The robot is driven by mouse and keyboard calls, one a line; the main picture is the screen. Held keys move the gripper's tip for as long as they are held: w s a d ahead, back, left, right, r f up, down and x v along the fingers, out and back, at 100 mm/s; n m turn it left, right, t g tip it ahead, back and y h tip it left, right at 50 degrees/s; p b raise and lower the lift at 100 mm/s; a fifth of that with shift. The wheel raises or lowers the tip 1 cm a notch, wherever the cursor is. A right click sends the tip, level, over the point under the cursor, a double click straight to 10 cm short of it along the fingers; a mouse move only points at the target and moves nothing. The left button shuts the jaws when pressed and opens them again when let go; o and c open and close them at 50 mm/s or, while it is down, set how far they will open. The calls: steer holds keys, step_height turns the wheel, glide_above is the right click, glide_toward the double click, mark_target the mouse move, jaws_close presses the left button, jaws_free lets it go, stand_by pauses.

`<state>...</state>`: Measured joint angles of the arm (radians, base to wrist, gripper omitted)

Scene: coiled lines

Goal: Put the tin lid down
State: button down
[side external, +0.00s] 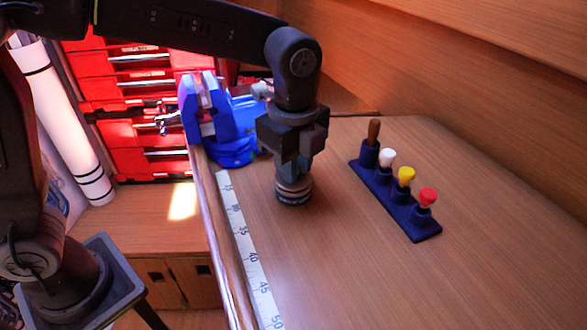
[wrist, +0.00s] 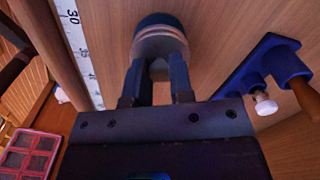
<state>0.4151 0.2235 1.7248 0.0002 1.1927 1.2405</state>
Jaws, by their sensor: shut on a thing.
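My gripper (side external: 293,176) points straight down over the wooden table and is shut on the tin lid. In the wrist view the lid (wrist: 158,45) is a pale, round metallic piece between the two fingertips (wrist: 157,68). A dark blue round band (wrist: 160,19) shows just beyond it. In the side view the round piece (side external: 294,189) is low, at or very near the table top, with a dark lower edge. I cannot tell whether the lid and the dark band are one piece or two, or whether there is a small gap below.
A dark blue rack (side external: 400,208) with a wooden handle and white, yellow and red knobs stands to the right. A blue vise (side external: 228,140) is at the left back. A measuring strip (side external: 246,250) runs along the left table edge. The front right table is clear.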

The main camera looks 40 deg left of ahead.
step_height(320, 180, up, 9)
steer(key=shift+s+f, duration=0.1)
steer(key=shift+f, duration=0.05)
steer(key=s+a+m, duration=0.2)
steer(key=s+m, duration=0.1)
glide_above(309, 251)
steer(key=shift+m, duration=0.3)
steer(key=f, duration=0.7)
steer(key=shift+a+f, duration=0.25)
steer(key=shift+a, duration=0.15)
steer(key=shift+s+d+f, duration=0.1)
steer(key=shift+d+f, duration=0.3)
steer(key=shift+f, duration=1.9)
steer(key=shift+f, duration=0.1)
steer(key=c, duration=1)
jaws_free()
